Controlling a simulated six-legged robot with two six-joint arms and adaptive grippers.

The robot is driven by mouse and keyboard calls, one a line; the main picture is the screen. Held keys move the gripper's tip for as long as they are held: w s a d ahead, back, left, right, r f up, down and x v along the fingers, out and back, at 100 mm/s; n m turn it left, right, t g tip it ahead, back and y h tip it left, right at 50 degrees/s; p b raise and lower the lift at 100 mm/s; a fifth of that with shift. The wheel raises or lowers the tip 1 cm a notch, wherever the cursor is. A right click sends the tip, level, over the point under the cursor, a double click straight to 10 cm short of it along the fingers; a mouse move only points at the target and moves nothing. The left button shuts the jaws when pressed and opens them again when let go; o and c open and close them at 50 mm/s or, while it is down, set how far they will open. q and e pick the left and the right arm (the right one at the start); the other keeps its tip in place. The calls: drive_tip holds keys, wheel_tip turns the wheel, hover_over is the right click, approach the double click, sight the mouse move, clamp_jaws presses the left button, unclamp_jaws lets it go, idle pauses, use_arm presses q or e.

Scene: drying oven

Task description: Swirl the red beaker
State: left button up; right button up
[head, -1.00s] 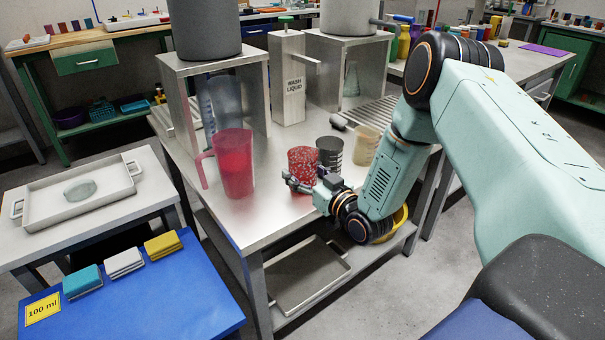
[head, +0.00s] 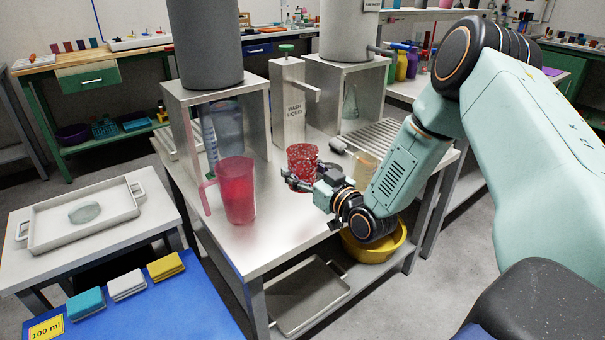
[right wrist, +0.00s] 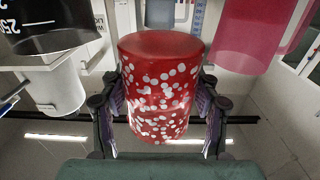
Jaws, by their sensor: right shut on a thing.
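The red beaker (head: 302,158), speckled with white, is at the right gripper on the front part of the metal table (head: 262,232). My right gripper (head: 303,181) has its fingers around it. In the right wrist view the red beaker (right wrist: 160,88) fills the middle, with a finger pressed on each side. The gripper is shut on it. I cannot tell from the head view how far it is off the table. My left gripper is not in view.
A tall red jug (head: 237,190) stands left of the beaker. A pale beaker (head: 363,168) is behind my right arm. A dark beaker (right wrist: 45,22) shows in the right wrist view. The wash liquid dispenser (head: 289,102) stands behind. A yellow basin (head: 378,248) is below.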

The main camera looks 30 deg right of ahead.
sight(294, 147)
drive_tip(key=shift+r+p, duration=2.15)
drive_tip(key=shift+r, duration=0.3)
drive_tip(key=shift+f, duration=0.1)
